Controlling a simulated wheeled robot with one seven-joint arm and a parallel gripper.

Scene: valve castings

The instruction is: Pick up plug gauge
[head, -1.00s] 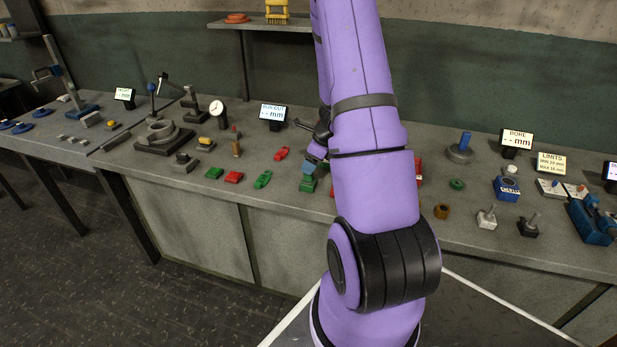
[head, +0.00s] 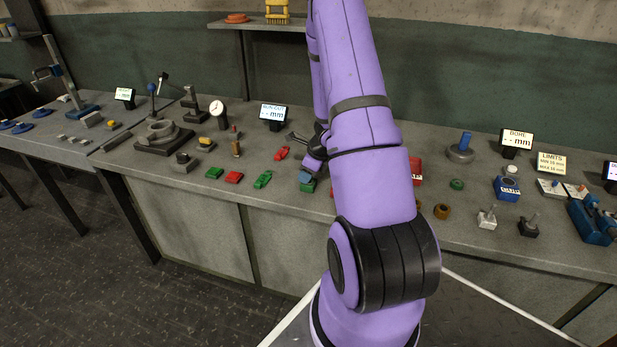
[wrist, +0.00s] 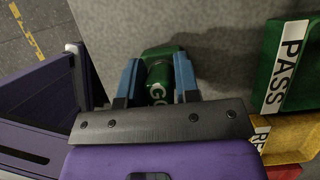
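The plug gauge (wrist: 158,84) is a green piece with "GO" lettering; in the wrist view it lies between the two blue fingers of my gripper (wrist: 157,82). The fingers are apart, one on each side, and narrow dark gaps seem to show beside the lettered part. I see no clear grip on it. A wider green part (wrist: 160,52) shows just beyond the lettering. In the head view, my gripper (head: 306,177) is low over the bench, right above a green piece (head: 308,187); my arm hides part of this spot.
A green PASS bin (wrist: 287,65) and a yellow bin (wrist: 290,135) stand to the right in the wrist view. Red (head: 233,177) and green (head: 263,180) pieces lie left of my gripper on the bench (head: 205,210). A RUN OUT display (head: 273,113) stands behind.

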